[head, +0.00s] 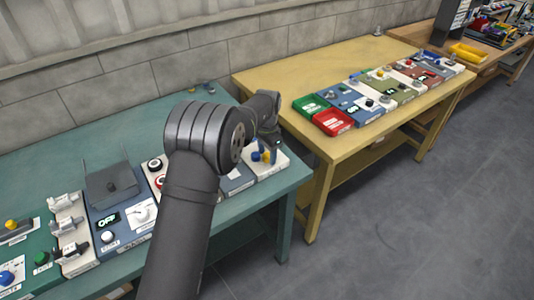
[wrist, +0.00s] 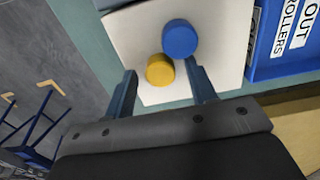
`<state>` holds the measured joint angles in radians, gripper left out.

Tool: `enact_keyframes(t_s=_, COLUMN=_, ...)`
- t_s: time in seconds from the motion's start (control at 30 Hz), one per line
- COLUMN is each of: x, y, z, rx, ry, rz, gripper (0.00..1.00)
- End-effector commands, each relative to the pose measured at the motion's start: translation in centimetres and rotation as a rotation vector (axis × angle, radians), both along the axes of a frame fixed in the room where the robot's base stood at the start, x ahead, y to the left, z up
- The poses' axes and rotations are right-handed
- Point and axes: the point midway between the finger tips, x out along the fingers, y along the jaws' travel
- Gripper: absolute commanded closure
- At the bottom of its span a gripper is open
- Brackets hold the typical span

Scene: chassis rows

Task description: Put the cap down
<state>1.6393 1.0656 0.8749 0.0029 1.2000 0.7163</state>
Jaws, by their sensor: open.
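A round blue cap-like piece (wrist: 180,38) and a round yellow one (wrist: 160,69) sit side by side on a white plate (wrist: 130,30) in the wrist view. Which of them is the cap I cannot tell. My gripper (wrist: 160,72) is open, with one finger on each side of the yellow piece and the blue piece just beyond the fingertips. I see no clear contact with either. In the head view my gripper (head: 268,143) is over the white plate (head: 277,162) at the right end of the teal table, partly hiding the yellow and blue pieces.
A blue bin (wrist: 262,60) lettered "OUT ROLLERS" lies right of the plate in the wrist view. Several panels with knobs and switches line the teal table (head: 60,160). A yellow table (head: 290,80) beyond a gap holds a green tray (head: 310,104) and a red tray (head: 333,121).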

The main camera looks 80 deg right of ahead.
Motion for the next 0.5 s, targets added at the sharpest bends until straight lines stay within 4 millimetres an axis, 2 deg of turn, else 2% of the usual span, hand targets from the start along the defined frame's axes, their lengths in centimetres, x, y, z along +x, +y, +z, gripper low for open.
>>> enact_keyframes(t_s=0.5, x=0.0, y=0.0, z=9.8, rx=-0.003, ry=0.000, rz=0.000, gripper=0.48)
